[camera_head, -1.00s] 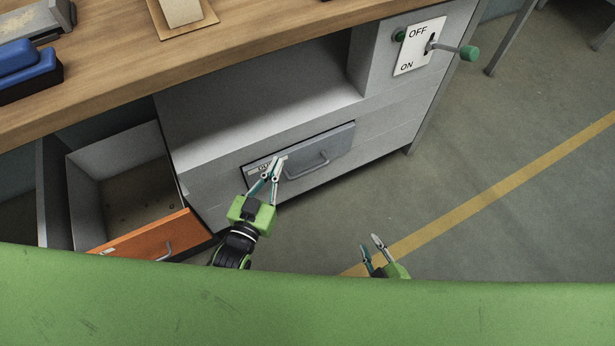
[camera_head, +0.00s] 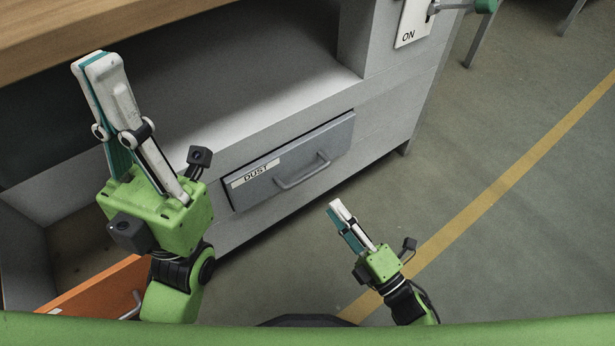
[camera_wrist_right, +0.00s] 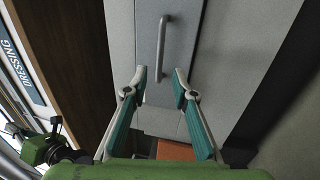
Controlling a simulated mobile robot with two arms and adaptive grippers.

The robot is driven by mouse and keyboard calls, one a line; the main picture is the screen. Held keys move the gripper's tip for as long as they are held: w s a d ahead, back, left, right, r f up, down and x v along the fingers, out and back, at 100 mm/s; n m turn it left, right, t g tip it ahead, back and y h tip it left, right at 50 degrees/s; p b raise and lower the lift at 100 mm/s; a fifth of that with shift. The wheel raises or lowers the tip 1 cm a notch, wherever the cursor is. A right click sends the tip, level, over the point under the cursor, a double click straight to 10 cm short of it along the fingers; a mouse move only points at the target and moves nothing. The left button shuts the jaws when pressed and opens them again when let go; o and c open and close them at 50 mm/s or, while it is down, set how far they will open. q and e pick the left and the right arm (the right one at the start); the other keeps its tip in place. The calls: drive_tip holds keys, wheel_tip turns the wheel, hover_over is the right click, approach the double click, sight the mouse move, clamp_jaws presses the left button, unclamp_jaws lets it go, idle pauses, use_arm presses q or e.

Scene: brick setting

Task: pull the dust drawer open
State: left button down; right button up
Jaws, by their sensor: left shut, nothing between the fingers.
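The dust drawer (camera_head: 325,142) is a grey front with a "DUST" label and a bar handle (camera_head: 303,172), low in the grey cabinet. It looks shut. In the right wrist view, a grey front (camera_wrist_right: 182,38) with a bar handle (camera_wrist_right: 163,45) lies ahead, apparently the same drawer. My right gripper (camera_head: 337,207) is to the lower right of the handle in the head view. In the right wrist view its fingers (camera_wrist_right: 159,76) are apart and empty, with the handle beyond the tips. My left gripper (camera_head: 98,60) is shut and empty, left of the drawer and apart from it.
An open orange-fronted drawer (camera_head: 98,290) juts out at the lower left. The wooden worktop (camera_head: 60,28) runs overhead, with an open shelf (camera_head: 255,90) below. An ON switch plate (camera_head: 412,28) is at the upper right.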

sight(309, 173)
drive_tip(key=b+x, duration=0.2)
drive_tip(key=x, duration=1)
drive_tip(key=shift+s, duration=0.1)
clamp_jaws()
